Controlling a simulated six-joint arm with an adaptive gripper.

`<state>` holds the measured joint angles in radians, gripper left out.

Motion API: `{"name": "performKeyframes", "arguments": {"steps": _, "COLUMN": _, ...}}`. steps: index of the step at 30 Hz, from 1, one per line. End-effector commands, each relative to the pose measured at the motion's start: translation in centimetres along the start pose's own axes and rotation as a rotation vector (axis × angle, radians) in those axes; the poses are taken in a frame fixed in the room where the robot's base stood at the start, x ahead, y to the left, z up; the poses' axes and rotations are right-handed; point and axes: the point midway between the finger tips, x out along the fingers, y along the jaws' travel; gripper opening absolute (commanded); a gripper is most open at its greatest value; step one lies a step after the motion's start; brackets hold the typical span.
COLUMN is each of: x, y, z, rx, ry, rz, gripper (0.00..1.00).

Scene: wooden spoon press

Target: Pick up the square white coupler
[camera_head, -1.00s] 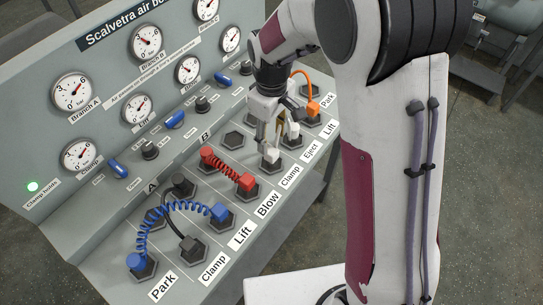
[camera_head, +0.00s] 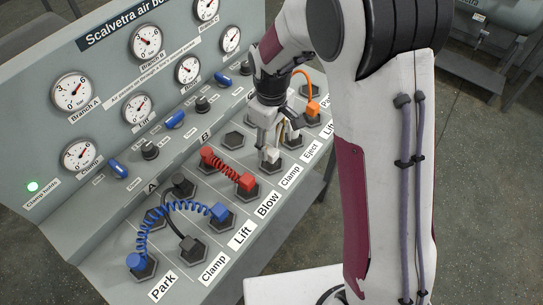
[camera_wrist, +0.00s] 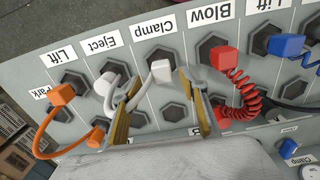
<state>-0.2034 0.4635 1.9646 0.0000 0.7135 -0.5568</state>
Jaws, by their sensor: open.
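The square white coupler (camera_wrist: 160,70) sits on the socket labelled Clamp in the wrist view. In the head view the coupler (camera_head: 272,156) shows just below my fingers, partly covered. My gripper (camera_wrist: 157,78) is open, with one yellowish-faced finger on each side of the coupler in the wrist view. I cannot tell whether either finger touches it. A second, rounder white coupler (camera_wrist: 105,84) sits at Eject, outside my left finger. A white hose runs by that finger.
A red coupler (camera_wrist: 224,58) with a coiled hose sits at Blow, right of my fingers. An orange coupler (camera_wrist: 62,95) and hose are at the left. Blue couplers and a coiled blue hose (camera_head: 180,208) fill the near sockets. The gauge panel (camera_head: 110,70) rises behind.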

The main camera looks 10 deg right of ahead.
Motion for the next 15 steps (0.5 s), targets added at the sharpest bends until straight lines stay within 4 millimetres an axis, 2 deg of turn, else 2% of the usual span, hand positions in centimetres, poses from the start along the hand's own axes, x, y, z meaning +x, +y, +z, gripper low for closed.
{"name": "performKeyframes", "arguments": {"steps": 5, "x": 0.7, "y": -0.1, "z": 0.1, "rx": 0.000, "ry": -0.002, "rz": -0.001, "gripper": 0.43}}
{"name": "performKeyframes", "arguments": {"steps": 15, "x": 4.2, "y": -0.5, "z": 0.4, "rx": 0.000, "ry": -0.003, "rz": -0.002, "gripper": 0.43}}
